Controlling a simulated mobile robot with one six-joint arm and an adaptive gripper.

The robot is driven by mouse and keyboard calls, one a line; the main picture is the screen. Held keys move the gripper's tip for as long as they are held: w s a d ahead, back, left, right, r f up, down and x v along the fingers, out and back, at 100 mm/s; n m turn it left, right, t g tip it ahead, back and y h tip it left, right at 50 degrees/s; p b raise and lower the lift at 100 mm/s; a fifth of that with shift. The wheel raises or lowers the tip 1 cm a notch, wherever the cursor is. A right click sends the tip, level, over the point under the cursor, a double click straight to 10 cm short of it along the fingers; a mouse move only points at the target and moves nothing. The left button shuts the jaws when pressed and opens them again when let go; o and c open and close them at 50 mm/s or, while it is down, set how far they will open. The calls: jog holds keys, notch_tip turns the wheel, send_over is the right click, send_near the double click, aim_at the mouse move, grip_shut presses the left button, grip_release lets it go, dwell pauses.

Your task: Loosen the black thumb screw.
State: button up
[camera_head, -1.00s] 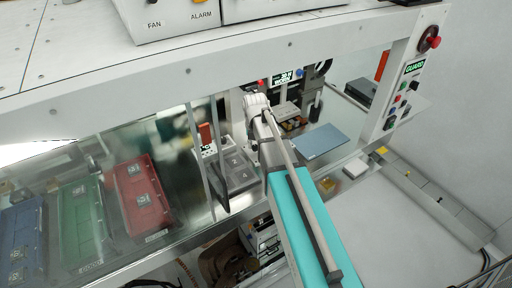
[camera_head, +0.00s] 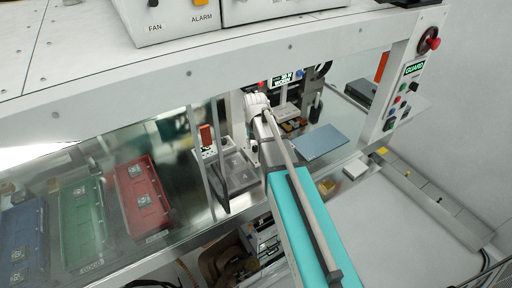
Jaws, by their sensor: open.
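My arm reaches through the open front of the handler, with its white wrist (camera_head: 256,104) in front of the work area. My gripper is not visible; the wrist and forearm hide that area. I cannot make out the black thumb screw. Dark mechanism parts (camera_head: 292,124) show just right of the wrist, small and partly covered by my arm. A dark upright post (camera_head: 316,108) stands to their right, but I cannot tell what it is.
A blue-grey plate (camera_head: 320,142) lies right of my arm. A clear guard panel (camera_head: 215,160) stands left of it. Red (camera_head: 143,190), green (camera_head: 82,215) and blue (camera_head: 22,240) trays lie behind glass. A control panel (camera_head: 408,85) is at right.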

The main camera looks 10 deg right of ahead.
jog(key=shift+r+p, duration=2.1)
jog(key=shift+r, duration=0.15)
jog(key=shift+s, duration=0.1)
